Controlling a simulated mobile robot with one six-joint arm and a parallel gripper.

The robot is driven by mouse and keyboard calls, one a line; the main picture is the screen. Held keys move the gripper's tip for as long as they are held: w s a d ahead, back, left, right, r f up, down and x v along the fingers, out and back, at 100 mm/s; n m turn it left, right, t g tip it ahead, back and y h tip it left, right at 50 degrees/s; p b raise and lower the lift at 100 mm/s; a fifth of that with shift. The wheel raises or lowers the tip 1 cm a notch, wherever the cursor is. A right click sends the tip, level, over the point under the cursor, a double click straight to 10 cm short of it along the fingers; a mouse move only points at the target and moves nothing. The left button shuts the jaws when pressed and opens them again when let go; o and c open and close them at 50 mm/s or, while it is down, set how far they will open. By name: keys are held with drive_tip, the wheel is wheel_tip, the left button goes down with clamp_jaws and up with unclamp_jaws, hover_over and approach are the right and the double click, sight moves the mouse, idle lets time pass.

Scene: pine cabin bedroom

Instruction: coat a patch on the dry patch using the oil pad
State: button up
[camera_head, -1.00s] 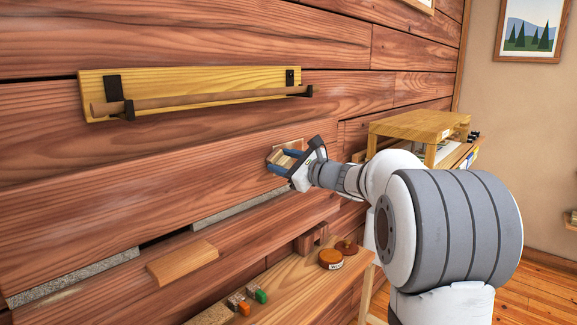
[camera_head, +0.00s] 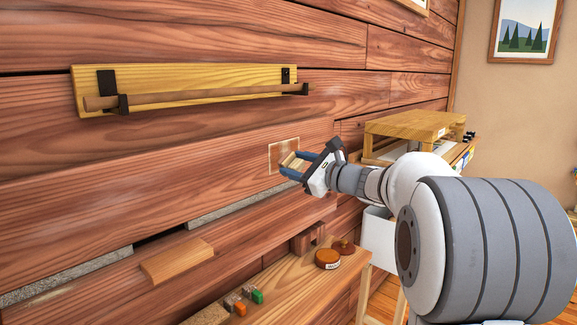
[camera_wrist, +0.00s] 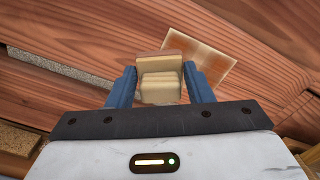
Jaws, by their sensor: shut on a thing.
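The dry patch (camera_head: 281,150) is a pale-edged rectangle on the reddish plank wall, below the rod rack. In the wrist view the patch (camera_wrist: 207,62) shows beyond and right of the pad, with a browner inside and lighter rim. My gripper (camera_head: 291,167) is shut on the oil pad (camera_head: 297,160), a small cream and tan block. The wrist view shows the pad (camera_wrist: 160,75) between the two blue fingers. The pad overlaps the patch's lower right in the head view and seems a little off the wall. Part of the patch is hidden behind it.
A wooden bench (camera_head: 290,290) below holds an orange-brown round tin (camera_head: 328,259), a brown knobbed item (camera_head: 344,247) and small green and orange pieces. A rod rack (camera_head: 190,85) is above left. A loose board (camera_head: 177,261) juts out below. A small wooden stand (camera_head: 410,125) is at right.

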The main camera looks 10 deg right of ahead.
sight(300, 165)
idle(0.3)
drive_tip(key=shift+b+v, duration=0.4)
drive_tip(key=shift+v, duration=1.2)
